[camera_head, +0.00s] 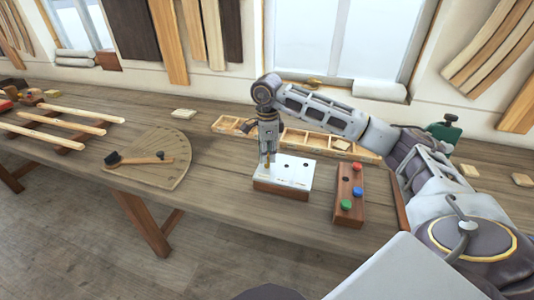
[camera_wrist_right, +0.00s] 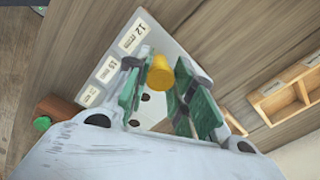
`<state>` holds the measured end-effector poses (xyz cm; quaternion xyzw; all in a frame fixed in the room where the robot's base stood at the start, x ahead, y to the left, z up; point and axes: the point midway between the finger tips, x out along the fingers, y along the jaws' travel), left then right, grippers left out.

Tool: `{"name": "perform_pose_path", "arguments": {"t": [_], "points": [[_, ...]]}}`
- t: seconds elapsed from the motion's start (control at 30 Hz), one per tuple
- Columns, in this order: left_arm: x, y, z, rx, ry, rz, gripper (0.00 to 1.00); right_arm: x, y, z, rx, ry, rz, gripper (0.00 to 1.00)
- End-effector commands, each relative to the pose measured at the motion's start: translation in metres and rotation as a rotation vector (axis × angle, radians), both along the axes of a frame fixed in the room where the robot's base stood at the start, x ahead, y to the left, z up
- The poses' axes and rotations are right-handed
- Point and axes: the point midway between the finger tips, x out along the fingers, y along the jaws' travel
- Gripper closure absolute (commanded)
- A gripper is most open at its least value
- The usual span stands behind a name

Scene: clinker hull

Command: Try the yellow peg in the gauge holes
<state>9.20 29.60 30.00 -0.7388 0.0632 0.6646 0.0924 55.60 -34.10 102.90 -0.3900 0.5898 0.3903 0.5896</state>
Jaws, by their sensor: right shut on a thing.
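My right gripper (camera_head: 268,153) points down over the left back part of the gauge block (camera_head: 294,178), which has a white top plate with dark holes on a wooden base. In the right wrist view its green-padded fingers (camera_wrist_right: 159,80) are shut on the yellow peg (camera_wrist_right: 160,71). The gauge plate (camera_wrist_right: 113,75) lies below them there, with number labels along one edge and dark holes partly showing between the fingers. I cannot tell whether the peg's lower end is in a hole or above the plate. My left gripper is out of view.
A wooden peg rack (camera_head: 345,185) with red, green and blue pegs stands right of the gauge block. A divided wooden tray (camera_head: 304,139) lies behind. The bench between board and gauge is clear.

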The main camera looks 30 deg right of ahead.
Motion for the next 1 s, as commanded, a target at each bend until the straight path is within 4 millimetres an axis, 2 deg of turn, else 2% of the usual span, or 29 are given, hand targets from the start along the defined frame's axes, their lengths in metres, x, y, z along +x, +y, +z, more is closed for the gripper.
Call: {"name": "perform_pose_path", "arguments": {"t": [0.37, 1.0], "points": [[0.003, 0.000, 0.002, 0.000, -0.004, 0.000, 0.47, 0.000, 0.000, 0.002, 0.000, 0.000, 0.000, 0.87], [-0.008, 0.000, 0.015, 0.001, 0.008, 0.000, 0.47, 0.000, 0.000, 0.026, 0.000, -0.001, 0.000, 0.87]]}}
